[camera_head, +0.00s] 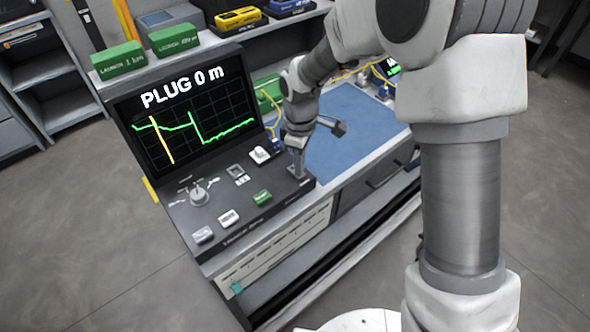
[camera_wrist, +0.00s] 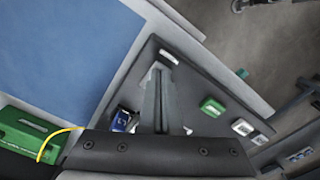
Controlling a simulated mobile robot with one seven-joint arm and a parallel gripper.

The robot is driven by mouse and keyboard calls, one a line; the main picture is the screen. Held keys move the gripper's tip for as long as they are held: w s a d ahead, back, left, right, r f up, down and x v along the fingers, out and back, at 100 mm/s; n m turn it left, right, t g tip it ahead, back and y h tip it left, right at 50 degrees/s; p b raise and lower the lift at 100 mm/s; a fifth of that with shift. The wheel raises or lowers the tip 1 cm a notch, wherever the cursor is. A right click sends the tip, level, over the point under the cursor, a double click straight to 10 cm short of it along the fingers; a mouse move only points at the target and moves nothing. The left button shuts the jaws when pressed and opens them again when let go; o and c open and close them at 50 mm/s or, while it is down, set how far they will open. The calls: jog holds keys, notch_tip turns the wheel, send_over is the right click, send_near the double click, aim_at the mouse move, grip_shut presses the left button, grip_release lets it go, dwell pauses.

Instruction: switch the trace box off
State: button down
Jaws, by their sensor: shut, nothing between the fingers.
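The trace box (camera_head: 180,165) is a dark console on the bench, in the left middle of the head view. Its lit screen (camera_head: 190,122) reads "PLUG 0 m" above green traces and an orange line. Its sloping panel carries a knob (camera_head: 199,194), a green button (camera_head: 262,197) and pale buttons (camera_head: 229,217). My gripper (camera_head: 297,172) is shut and empty, pointing down at the right end of the panel. In the wrist view the gripper (camera_wrist: 162,75) is over the dark panel, near a small white part (camera_wrist: 168,56). Its fingers partly hide this spot, and I cannot tell whether they touch.
A blue mat (camera_head: 345,130) lies on the bench to the right of the panel. A yellow cable (camera_wrist: 58,138) and a green box (camera_wrist: 22,130) are beside the panel. Floor is free in front of the bench.

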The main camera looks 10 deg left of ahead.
jog(key=shift+f, duration=0.25)
jog(key=shift+r, duration=0.1)
jog(key=shift+r+p, duration=2.55)
jog(key=shift+r, duration=0.95)
